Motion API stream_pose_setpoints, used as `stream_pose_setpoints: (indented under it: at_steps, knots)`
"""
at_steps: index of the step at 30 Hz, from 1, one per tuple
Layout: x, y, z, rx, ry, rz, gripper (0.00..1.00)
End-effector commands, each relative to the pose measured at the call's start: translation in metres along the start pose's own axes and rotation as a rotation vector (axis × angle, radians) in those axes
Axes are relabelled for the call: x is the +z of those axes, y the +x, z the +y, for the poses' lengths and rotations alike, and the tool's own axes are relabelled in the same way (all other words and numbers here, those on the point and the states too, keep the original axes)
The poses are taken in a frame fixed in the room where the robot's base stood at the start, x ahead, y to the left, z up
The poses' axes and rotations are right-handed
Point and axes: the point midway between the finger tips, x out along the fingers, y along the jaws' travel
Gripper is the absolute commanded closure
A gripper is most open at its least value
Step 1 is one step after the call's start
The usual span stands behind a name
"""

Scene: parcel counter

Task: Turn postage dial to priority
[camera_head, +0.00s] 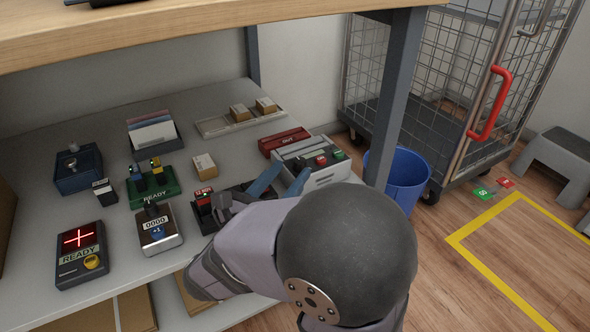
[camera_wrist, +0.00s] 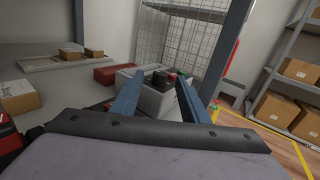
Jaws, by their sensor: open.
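A pale grey box (camera_head: 322,178) with black, red and green parts on top stands at the shelf's right end. It also shows ahead of my gripper in the wrist view (camera_wrist: 155,98). A dark raised part (camera_wrist: 160,77) on it may be the postage dial; its setting cannot be read. My gripper (camera_head: 283,182) is open, with its two blue fingers apart and nothing between them. In the wrist view, my fingers (camera_wrist: 159,82) point toward the box, one to each side of the dark part. I cannot tell whether they touch it.
A red box (camera_head: 283,141) lies just behind the grey box. A small carton (camera_head: 204,166), a green device (camera_head: 153,190) and a counter device (camera_head: 158,228) stand left on the shelf. A table post (camera_head: 396,100) and a blue bin (camera_head: 397,180) are to the right. A wooden top (camera_head: 180,25) overhangs the shelf.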

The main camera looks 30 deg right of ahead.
Motion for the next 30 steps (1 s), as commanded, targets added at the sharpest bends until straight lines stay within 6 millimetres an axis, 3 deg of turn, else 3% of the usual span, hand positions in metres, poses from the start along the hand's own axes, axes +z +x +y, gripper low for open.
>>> stream_pose_setpoints:
  at_steps: [9, 22, 27, 30]
  knots:
    - [-0.002, 0.031, -0.001, -0.002, 0.001, 0.0, 0.59]
    - [0.001, 0.036, 0.0, 0.0, 0.0, -0.001, 0.59]
    - [0.0, 0.036, 0.0, 0.0, 0.0, -0.001, 1.0]
    - [0.0, 0.036, 0.0, 0.0, -0.001, -0.001, 1.0]
